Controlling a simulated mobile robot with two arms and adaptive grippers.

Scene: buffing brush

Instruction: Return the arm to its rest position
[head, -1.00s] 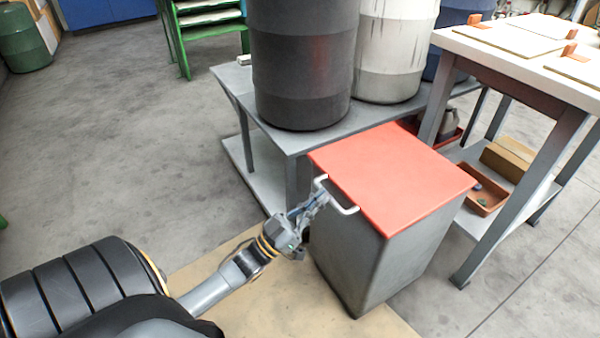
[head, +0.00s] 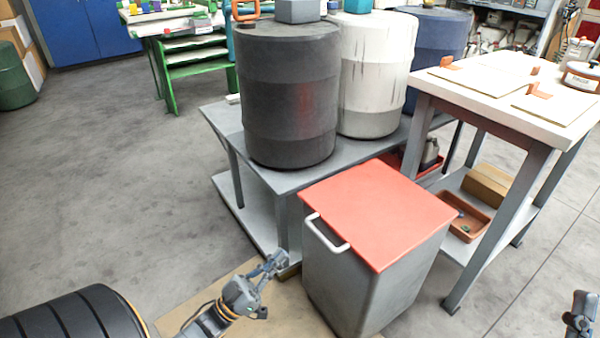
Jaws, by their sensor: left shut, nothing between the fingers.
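My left gripper (head: 277,261) is in the lower middle of the head view, its arm coming in from the bottom left. It is shut and empty, left of the grey bin (head: 362,284) with the red lid (head: 380,212). It is apart from the bin's white handle (head: 327,233). The lid is down on the bin. Part of my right gripper (head: 581,310) shows at the lower right edge; whether its fingers are open or shut is unclear.
A grey metal table (head: 222,118) behind the bin carries a black drum (head: 288,100) and a white drum (head: 375,80). A white-topped workbench (head: 450,95) stands at the right. The floor at the left is open.

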